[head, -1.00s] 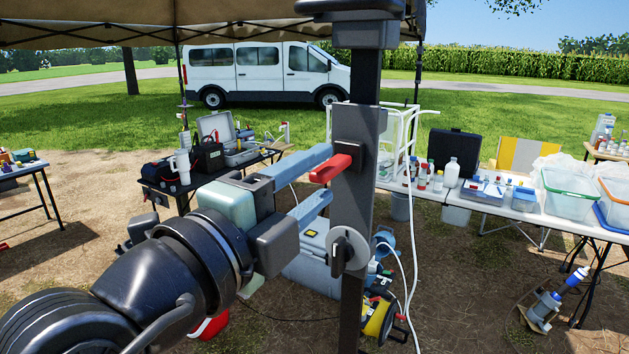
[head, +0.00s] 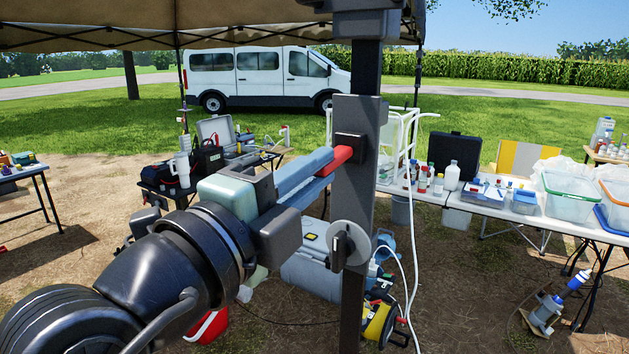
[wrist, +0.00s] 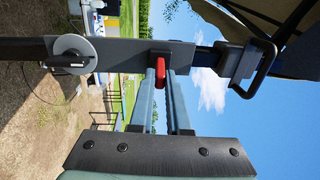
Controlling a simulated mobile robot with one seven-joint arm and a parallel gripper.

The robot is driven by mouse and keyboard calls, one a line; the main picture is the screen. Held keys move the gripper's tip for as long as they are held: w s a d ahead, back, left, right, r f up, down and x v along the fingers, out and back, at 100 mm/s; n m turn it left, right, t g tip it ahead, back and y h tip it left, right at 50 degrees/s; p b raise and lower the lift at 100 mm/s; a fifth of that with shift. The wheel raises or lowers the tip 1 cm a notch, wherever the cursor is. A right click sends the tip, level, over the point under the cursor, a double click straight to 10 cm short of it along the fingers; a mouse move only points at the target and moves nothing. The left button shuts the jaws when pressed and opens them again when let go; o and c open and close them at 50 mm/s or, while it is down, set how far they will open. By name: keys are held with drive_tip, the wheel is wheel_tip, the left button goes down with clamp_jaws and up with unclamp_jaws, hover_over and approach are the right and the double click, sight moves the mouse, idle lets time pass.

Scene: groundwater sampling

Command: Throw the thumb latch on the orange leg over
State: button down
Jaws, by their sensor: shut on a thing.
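A red thumb latch (head: 341,156) sticks out to the left from a small dark block on a grey plate (head: 366,190). The plate is on an upright dark leg (head: 353,310); I see no orange on this leg. My gripper (head: 323,167) has its two blue-grey fingers closed on the latch from the left, hiding part of it in the head view. In the wrist view the red latch (wrist: 160,66) lies between the fingertips (wrist: 161,78), close in front of the plate (wrist: 125,52).
A round grey knob (head: 347,243) sits lower on the leg. A cool box (head: 308,270) and a yellow reel (head: 378,322) stand on the ground behind it. A laden white table (head: 480,202) is at right, a dark table with equipment at left.

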drive_tip(key=f+b, duration=0.1)
drive_tip(key=b, duration=0.1)
drive_tip(key=f+b, duration=0.1)
drive_tip(key=b, duration=0.1)
drive_tip(key=f+t+h+b, duration=0.1)
drive_tip(key=b, duration=0.1)
drive_tip(key=shift+w+d+f+b, duration=0.25)
drive_tip(key=shift+w+d+b, duration=0.1)
drive_tip(key=shift+r, duration=0.15)
